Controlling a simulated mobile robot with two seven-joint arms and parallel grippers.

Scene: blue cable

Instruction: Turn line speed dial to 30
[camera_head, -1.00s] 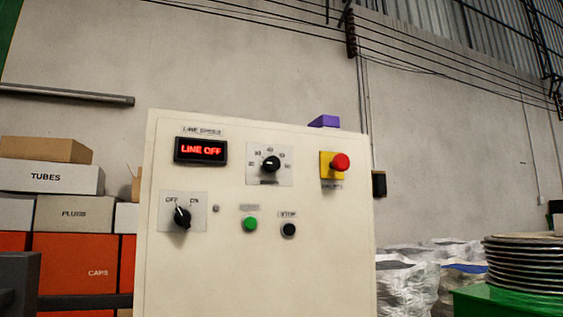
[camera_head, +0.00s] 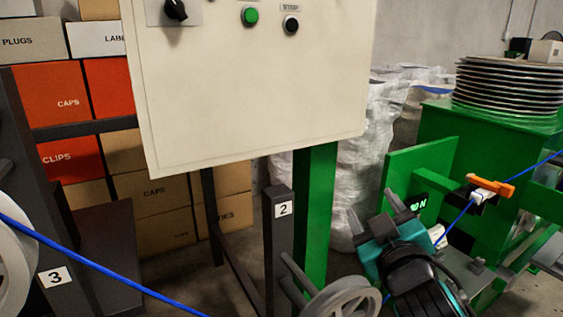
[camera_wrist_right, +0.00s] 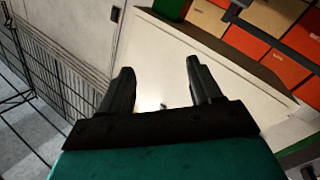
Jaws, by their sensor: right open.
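The cream control panel (camera_head: 250,90) fills the upper middle of the head view, cut off at the top. The line speed dial and the display are out of that view. Only the lower edge of the black OFF/ON switch (camera_head: 176,9), the green button (camera_head: 250,16) and the black stop button (camera_head: 291,24) show. My right gripper (camera_head: 370,201) is open and empty, below and right of the panel, apart from it. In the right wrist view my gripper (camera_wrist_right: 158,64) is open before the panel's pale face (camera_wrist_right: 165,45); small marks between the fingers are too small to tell. My left gripper is not in view.
A blue cable (camera_head: 100,268) crosses the lower left. A green post (camera_head: 316,205) and a dark post marked 2 (camera_head: 278,240) stand below the panel. A green machine (camera_head: 490,150) with an orange-handled part (camera_head: 490,186) is at right. Boxes (camera_head: 60,90) stand at left.

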